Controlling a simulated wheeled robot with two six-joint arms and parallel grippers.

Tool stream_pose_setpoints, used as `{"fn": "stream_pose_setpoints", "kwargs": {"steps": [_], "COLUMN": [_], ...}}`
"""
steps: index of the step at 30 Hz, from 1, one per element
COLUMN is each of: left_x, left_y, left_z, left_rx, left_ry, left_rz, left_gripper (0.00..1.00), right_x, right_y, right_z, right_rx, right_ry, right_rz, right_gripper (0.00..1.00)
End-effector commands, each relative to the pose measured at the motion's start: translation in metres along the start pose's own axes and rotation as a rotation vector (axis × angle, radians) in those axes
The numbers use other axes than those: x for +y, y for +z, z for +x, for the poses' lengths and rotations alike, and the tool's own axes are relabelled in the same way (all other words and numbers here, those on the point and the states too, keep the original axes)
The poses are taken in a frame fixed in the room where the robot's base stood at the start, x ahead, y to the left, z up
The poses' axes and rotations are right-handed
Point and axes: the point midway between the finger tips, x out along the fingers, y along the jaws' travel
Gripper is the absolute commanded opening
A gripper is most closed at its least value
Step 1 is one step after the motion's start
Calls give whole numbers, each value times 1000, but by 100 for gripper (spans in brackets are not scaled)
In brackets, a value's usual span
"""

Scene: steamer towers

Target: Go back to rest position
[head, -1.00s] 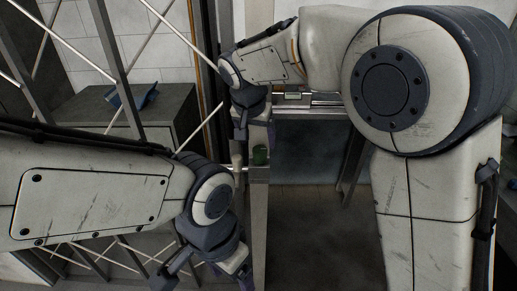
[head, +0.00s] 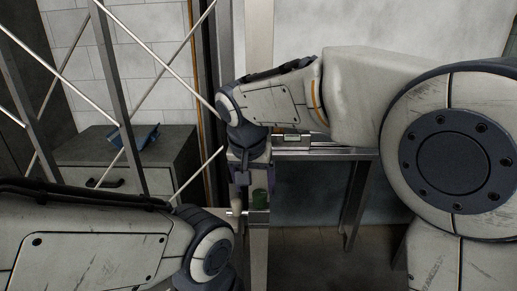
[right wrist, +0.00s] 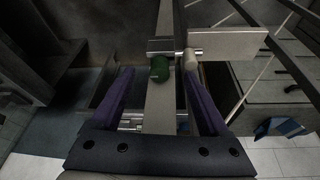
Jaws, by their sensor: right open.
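My right gripper (head: 250,178) points down beside a narrow metal post near the middle of the head view. In the right wrist view its two purple fingers (right wrist: 158,84) are spread apart, with nothing gripped between them. A small green cylinder (head: 260,198) and a pale rounded peg (head: 237,202) show just below the gripper. In the right wrist view the green cylinder (right wrist: 160,69) and the pale peg (right wrist: 190,60) lie near the fingertips. My left arm's wrist is at the lower left of the head view; its gripper is cut off below the picture.
A metal-edged ledge (head: 325,154) runs right of my right gripper. A lattice of thin rods (head: 110,72) stands at the left. Behind it is a grey cabinet (head: 170,150) with a blue object (head: 142,136) on top. Dark floor (head: 315,255) shows below the ledge.

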Motion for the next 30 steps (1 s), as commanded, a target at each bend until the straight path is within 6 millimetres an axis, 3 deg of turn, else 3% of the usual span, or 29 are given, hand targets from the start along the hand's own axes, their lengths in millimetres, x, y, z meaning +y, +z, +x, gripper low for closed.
{"fn": "stream_pose_setpoints", "kwargs": {"steps": [9, 12, 15, 20, 30], "left_x": [0, 0, 0, 0, 0], "left_y": [0, 0, 0, 0, 0], "left_z": [0, 0, 0, 0, 0], "left_rx": [0, 0, 0, 0, 0], "left_ry": [0, 0, 0, 0, 0], "left_rz": [0, 0, 0, 0, 0], "left_gripper": [79, 79, 79, 79, 79], "right_x": [56, 75, 90, 100, 100], "right_y": [176, 220, 250, 269, 270], "right_z": [4, 10, 14, 18, 18], "right_rx": [-208, -249, -275, -291, -293], "right_ry": [-147, -192, -224, -247, -247], "right_rz": [-518, -639, -721, -776, -779], "right_gripper": [79, 79, 79, 79, 79]}}
